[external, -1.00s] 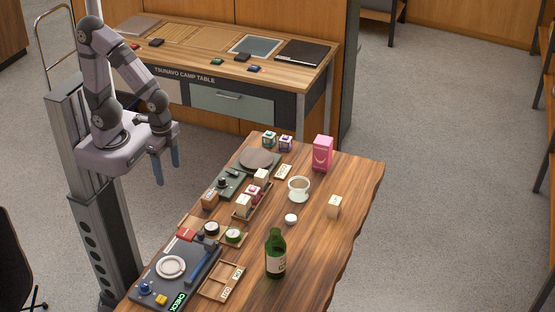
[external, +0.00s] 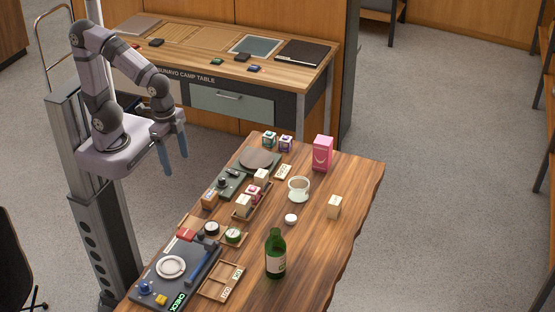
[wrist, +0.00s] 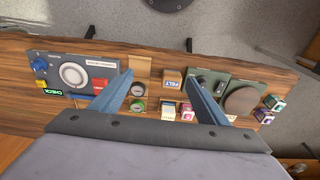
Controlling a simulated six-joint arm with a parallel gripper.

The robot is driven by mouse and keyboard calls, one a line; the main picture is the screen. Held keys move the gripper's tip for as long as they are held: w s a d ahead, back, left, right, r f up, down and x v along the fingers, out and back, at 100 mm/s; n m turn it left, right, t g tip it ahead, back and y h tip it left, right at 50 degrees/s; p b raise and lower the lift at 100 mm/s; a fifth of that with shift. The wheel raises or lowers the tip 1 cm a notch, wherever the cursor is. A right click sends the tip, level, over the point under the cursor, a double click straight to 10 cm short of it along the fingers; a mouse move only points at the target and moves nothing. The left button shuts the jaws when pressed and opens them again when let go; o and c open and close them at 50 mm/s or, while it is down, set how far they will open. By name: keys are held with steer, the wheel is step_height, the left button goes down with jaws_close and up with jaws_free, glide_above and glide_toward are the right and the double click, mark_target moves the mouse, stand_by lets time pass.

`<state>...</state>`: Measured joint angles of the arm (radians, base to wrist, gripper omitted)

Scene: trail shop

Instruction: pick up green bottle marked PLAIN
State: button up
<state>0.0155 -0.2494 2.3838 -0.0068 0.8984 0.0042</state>
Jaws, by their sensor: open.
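The green bottle (external: 275,254) stands upright near the front of the wooden table, with a pale label whose text is too small to read. It does not show in the wrist view. My gripper (external: 172,155) is open and empty, its blue fingers pointing down, high beside the table's left edge and well away from the bottle. In the wrist view my gripper (wrist: 165,100) has its two blue fingers spread wide, with nothing between them held.
Left of the bottle are a divided wooden tray (external: 221,281) and a dark device with a round dial (external: 170,267). A white cup (external: 299,188), a small white lid (external: 291,219), a pink box (external: 322,153) and a wooden block (external: 334,207) stand farther back. The right side is mostly clear.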

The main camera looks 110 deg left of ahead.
steer(key=w+d+f+t+b, duration=0.1)
steer(key=w+d+t+b, duration=0.15)
steer(key=w, duration=0.55)
steer(key=w+d+f+m+t+h+b, duration=0.1)
steer(key=w+f+t+b, duration=0.15)
steer(key=w, duration=0.45)
steer(key=w+d+t+b, duration=0.2)
steer(key=w+b, duration=0.1)
steer(key=w, duration=0.5)
step_height(320, 180, up, 3)
steer(key=t+h+b, duration=0.2)
steer(key=t+b, duration=0.7)
glide_above(284, 253)
steer(key=s, duration=0.2)
steer(key=shift+w+a+r+m, duration=0.1)
steer(key=shift+w+a+m, duration=0.2)
steer(key=shift+m, duration=0.1)
step_height(284, 253, down, 4)
steer(key=shift+r+t, duration=0.2)
steer(key=shift+t, duration=0.1)
steer(key=shift+f, duration=1.85)
step_height(284, 253, down, 4)
steer(key=shift+p, duration=0.3)
steer(key=shift+w+d+r, duration=0.1)
steer(key=shift+w+r, duration=0.05)
steer(key=shift+w, duration=0.3)
steer(key=shift+w+d+r, duration=0.1)
steer(key=shift+w, duration=0.35)
steer(key=shift+w+d, duration=0.1)
steer(key=shift+w, duration=0.5)
